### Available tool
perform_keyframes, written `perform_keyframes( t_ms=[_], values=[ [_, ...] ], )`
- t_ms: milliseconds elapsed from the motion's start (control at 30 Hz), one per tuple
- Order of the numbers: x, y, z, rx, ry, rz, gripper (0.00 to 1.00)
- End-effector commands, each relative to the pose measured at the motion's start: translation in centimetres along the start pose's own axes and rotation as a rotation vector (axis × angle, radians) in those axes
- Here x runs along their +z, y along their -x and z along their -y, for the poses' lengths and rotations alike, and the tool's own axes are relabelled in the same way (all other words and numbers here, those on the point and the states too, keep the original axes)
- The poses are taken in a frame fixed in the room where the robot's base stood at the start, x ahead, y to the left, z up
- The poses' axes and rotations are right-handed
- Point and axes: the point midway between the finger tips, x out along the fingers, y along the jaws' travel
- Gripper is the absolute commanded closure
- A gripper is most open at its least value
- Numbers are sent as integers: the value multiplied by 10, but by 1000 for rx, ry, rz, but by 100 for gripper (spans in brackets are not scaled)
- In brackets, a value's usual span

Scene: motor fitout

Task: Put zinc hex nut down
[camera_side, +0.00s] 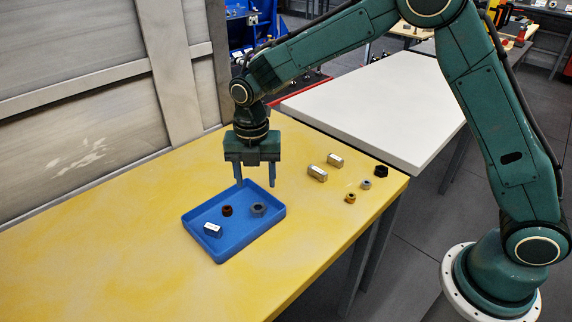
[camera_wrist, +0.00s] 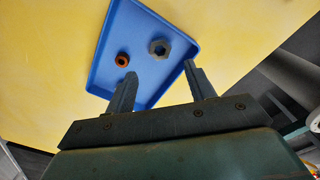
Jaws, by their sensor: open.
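A grey zinc-coloured hex nut (camera_side: 258,209) lies flat in the blue tray (camera_side: 243,233), towards its right side. The wrist view also shows this nut (camera_wrist: 159,48) on the tray floor (camera_wrist: 132,30), with its hole facing up. My gripper (camera_side: 255,184) is open and empty above the back part of the tray. Its two fingers point down and are apart from the nut. In the wrist view the nut lies beyond the gap between the fingertips (camera_wrist: 160,72). A smaller silvery nut (camera_side: 366,185) lies on the yellow table at the right.
A brown nut (camera_side: 227,211) and a silver block (camera_side: 213,230) are also in the tray. Two silver blocks (camera_side: 317,173) (camera_side: 335,160), a brass-coloured nut (camera_side: 350,198) and a black nut (camera_side: 381,171) lie on the yellow table (camera_side: 130,230). The table left of the tray is clear.

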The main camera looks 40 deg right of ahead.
Motion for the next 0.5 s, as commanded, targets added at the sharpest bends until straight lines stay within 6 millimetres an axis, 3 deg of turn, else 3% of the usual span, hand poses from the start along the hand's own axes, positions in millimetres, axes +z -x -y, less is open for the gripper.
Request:
perform_keyframes(
  t_ms=[200,500],
  values=[
    [0,29,0,1,0,0,46],
    [0,41,0,0,0,0,46]
  ],
)
